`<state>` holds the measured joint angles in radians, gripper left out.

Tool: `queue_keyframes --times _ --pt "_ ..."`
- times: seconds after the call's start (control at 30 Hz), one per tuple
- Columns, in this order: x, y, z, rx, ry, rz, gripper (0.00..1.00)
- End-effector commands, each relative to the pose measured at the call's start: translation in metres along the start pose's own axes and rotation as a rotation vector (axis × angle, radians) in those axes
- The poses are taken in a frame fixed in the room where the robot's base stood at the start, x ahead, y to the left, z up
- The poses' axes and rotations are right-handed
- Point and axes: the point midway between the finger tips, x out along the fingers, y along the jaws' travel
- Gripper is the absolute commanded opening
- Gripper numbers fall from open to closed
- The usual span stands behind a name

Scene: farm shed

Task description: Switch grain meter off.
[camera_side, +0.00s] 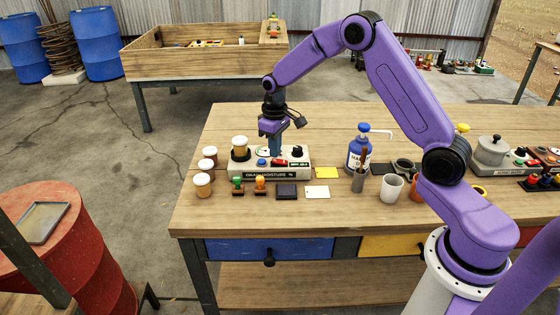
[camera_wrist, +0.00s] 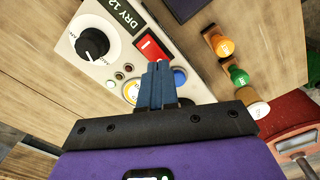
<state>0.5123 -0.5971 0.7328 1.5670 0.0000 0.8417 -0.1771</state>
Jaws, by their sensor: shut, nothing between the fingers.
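The grain meter (camera_side: 235,171) is a pale box on the wooden table, marked "GRAIN MOISTURE" on its front. It carries a red rocker switch (camera_side: 280,162), a blue button (camera_side: 261,162), a black knob (camera_side: 297,151) and a lit display (camera_side: 298,163). In the wrist view the display (camera_wrist: 124,12) reads "DRY 12", partly cut off. My gripper (camera_side: 275,151) is shut and empty, pointing down over the meter. In the wrist view its blue fingertips (camera_wrist: 160,65) lie between the red switch (camera_wrist: 150,44) and the blue button (camera_wrist: 180,76); I cannot tell whether they touch either.
A green stamp (camera_side: 237,187), orange stamp (camera_side: 260,187) and dark pad (camera_side: 287,191) lie in front. A blue pump bottle (camera_side: 358,152) and cups stand to the right.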

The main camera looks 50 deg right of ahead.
Motion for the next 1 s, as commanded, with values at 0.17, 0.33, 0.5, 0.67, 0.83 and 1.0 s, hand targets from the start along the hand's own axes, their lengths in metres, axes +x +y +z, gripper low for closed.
queue_keyframes --times 0.17,0.33,0.5,0.67,0.83,1.0 --pt "0.0 0.0 0.0 0.0 0.0 0.0 0.0" --pt "0.003 0.0 0.0 0.0 -0.001 0.0 0.0" --pt "0.005 0.0 0.0 0.0 -0.001 0.0 0.0" --pt "0.007 0.0 0.0 0.0 -0.001 0.0 0.0" --pt "0.009 0.0 0.0 0.0 0.0 0.0 0.0" --pt "0.011 0.0 0.0 0.0 0.0 0.0 0.0"
